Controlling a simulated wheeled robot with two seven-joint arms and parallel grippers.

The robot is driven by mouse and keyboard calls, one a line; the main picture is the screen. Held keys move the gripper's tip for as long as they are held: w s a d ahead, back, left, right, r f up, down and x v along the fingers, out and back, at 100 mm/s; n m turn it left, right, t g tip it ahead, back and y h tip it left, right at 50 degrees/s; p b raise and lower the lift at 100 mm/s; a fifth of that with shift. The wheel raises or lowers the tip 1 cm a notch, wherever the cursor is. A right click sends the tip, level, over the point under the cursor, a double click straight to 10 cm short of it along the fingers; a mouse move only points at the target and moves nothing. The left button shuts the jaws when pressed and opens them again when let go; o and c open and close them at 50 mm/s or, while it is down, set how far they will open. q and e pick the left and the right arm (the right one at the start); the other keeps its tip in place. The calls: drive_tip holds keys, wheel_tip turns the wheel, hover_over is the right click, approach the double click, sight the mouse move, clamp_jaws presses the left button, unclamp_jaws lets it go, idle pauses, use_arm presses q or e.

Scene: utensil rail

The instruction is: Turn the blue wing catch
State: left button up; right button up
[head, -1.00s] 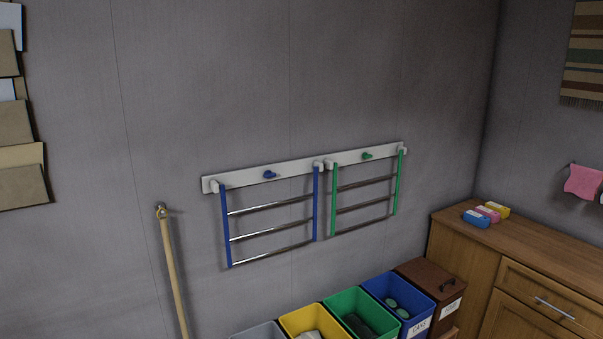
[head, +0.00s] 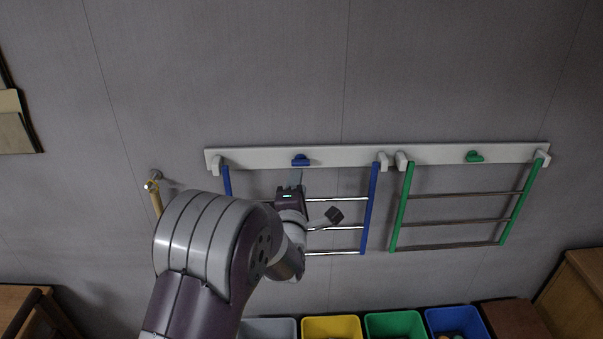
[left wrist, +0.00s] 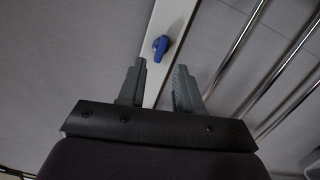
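The blue wing catch (head: 300,160) sits on the white wall rail (head: 345,156), above the blue-sided rack (head: 371,205). In the head view its wing lies roughly along the rail. My left gripper (head: 296,178) is just below the catch, pointing up at it. In the left wrist view the catch (left wrist: 161,45) is ahead of the gap between the two fingers (left wrist: 160,80), which are apart with nothing between them. The fingers do not touch the catch in that view. My right gripper is not in view.
A green catch (head: 474,156) and green-sided rack (head: 516,205) are to the right. Coloured bins, including a yellow one (head: 332,328), stand below. A wooden pole (head: 155,198) hangs at left. The wall above the rail is bare.

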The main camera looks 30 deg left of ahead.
sight(300, 165)
use_arm(q)
drive_tip(key=p+x, duration=0.1)
drive_tip(key=x, duration=0.5)
drive_tip(key=shift+w+a, duration=0.15)
drive_tip(key=shift+w, duration=0.05)
drive_tip(key=shift+s+a+f, duration=0.1)
drive_tip(key=shift+f, duration=0.1)
drive_tip(key=shift+b, duration=0.35)
drive_tip(key=shift+r, duration=0.1)
drive_tip(key=shift+c, duration=0.3)
clamp_jaws()
